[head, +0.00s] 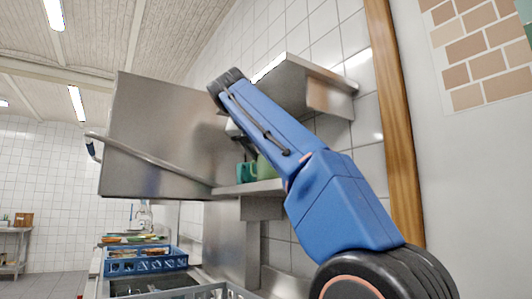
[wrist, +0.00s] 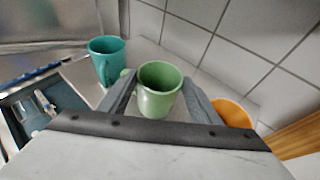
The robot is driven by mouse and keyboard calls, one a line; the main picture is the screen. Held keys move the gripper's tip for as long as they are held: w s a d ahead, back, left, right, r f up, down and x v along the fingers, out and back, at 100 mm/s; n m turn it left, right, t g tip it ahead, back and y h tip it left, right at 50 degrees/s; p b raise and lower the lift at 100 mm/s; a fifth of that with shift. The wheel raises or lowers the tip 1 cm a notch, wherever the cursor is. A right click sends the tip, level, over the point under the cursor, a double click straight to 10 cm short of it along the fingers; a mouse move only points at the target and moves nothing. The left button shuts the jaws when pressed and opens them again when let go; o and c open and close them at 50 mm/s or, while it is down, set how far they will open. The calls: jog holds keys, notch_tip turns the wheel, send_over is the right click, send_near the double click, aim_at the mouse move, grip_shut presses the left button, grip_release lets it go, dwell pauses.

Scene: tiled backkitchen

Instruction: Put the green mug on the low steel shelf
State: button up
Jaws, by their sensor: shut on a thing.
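The green mug (wrist: 158,92) stands between the two fingers of my gripper (wrist: 160,84) in the wrist view, its open rim facing the camera. My gripper is shut on it. In the head view a little of the green mug (head: 266,168) shows beside my blue arm, which hides the rest. It is at the low steel shelf (head: 232,190); I cannot tell whether its base touches the shelf. A teal mug (head: 245,172) stands on the shelf just left of it, also in the wrist view (wrist: 104,60).
An orange round item (wrist: 234,112) is right of my gripper, partly hidden. A steel hood (head: 160,130) is left of my arm, and an upper steel shelf (head: 325,94) is above. A blue crate (head: 150,264) stands on the counter below. Tiled wall is behind.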

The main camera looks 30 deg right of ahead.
jog(key=shift+f, duration=0.5)
jog(key=o, duration=1.8)
jog(key=shift+f, duration=0.1)
jog(key=v, duration=1.7)
jog(key=shift+s+a, duration=0.1)
jog(key=shift+s, duration=0.15)
